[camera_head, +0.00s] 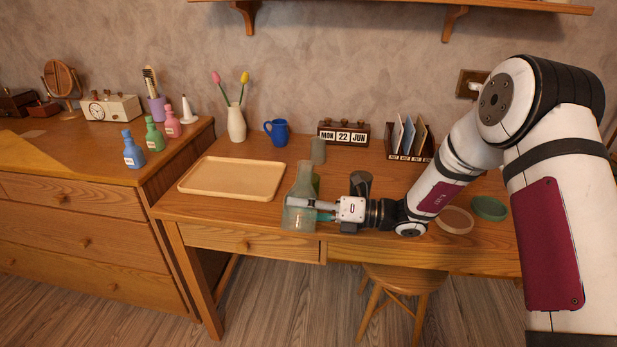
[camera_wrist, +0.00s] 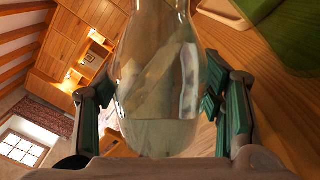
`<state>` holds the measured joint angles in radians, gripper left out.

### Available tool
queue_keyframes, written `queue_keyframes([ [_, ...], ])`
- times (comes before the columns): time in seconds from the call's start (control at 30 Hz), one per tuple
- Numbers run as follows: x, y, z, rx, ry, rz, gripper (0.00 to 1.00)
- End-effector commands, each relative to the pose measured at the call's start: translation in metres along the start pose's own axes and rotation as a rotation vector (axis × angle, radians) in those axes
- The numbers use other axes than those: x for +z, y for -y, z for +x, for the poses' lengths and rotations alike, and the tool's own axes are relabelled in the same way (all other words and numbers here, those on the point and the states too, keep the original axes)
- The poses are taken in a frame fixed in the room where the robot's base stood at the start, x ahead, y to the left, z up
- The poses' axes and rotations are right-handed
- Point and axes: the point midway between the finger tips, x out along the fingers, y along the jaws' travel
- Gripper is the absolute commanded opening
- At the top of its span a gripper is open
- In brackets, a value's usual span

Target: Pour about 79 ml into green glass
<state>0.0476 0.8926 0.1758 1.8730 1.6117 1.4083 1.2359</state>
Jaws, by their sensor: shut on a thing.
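A clear glass carafe (camera_head: 302,190) stands roughly upright near the desk's front edge, its lower part tinted pale teal. My gripper (camera_head: 305,204) is shut on its body from the right. In the wrist view the carafe (camera_wrist: 158,85) fills the space between the fingers, with what looks like a liquid line low in it. I cannot tell whether its base touches the desk. A green glass (camera_head: 316,184) shows partly behind the carafe, mostly hidden by it. A green shape with a pale edge (camera_wrist: 235,12) is at the wrist view's upper right; I cannot tell what it is.
A grey glass (camera_head: 318,151) stands farther back and a dark cup (camera_head: 360,183) stands behind my wrist. A wooden tray (camera_head: 186,186) lies left. A blue mug (camera_head: 277,131), vase (camera_head: 236,124), calendar (camera_head: 343,135) and letter rack (camera_head: 408,150) line the back.

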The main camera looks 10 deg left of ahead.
Motion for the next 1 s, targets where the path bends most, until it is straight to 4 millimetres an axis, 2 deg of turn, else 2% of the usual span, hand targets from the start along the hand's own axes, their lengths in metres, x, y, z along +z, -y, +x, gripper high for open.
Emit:
queue_keyframes([
  [0.4, -0.005, -0.007, 0.0, 0.002, 0.001, 0.212, 0.09],
  [1.0, 0.001, -0.018, 0.0, 0.002, 0.002, 0.355, 0.09],
])
